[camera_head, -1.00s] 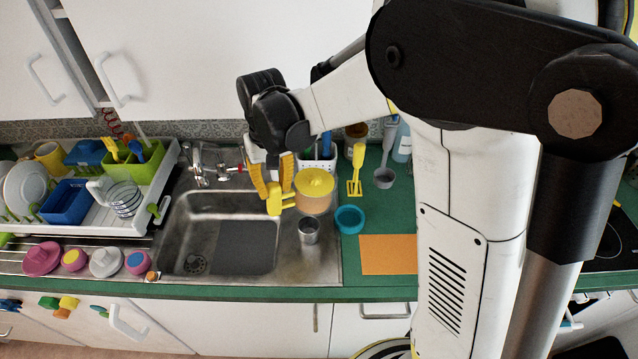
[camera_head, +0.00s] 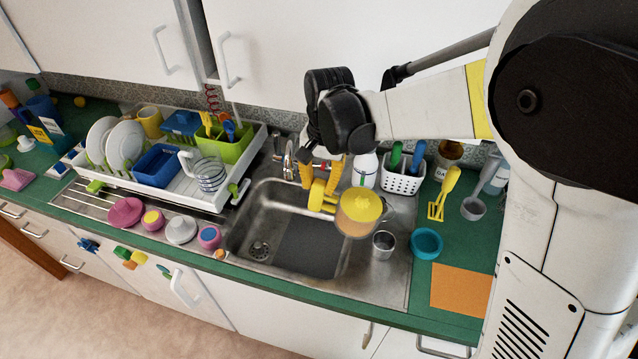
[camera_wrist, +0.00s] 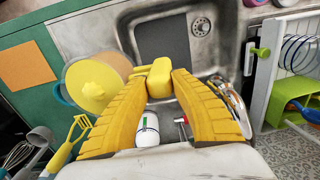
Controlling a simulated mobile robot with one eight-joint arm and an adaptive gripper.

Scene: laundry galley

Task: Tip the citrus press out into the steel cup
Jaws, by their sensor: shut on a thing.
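The citrus press (camera_head: 357,211) has a yellow top and handle and a translucent, orange-tinted bowl. My gripper (camera_head: 320,184) is shut on its yellow handle and holds it above the right part of the sink. In the wrist view the press (camera_wrist: 95,82) lies left of the fingers, and its handle (camera_wrist: 160,78) sits between the fingertips (camera_wrist: 160,84). The steel cup (camera_head: 383,244) stands upright on the steel rim right of the basin, just right of and below the press in the head view. The press looks roughly upright. The cup is not clearly visible in the wrist view.
A teal bowl (camera_head: 426,243) and an orange mat (camera_head: 461,290) lie right of the cup. A white basket (camera_head: 402,178), a spray bottle (camera_head: 365,170) and the tap (camera_head: 288,160) stand behind. A dish rack (camera_head: 170,165) fills the counter left of the sink.

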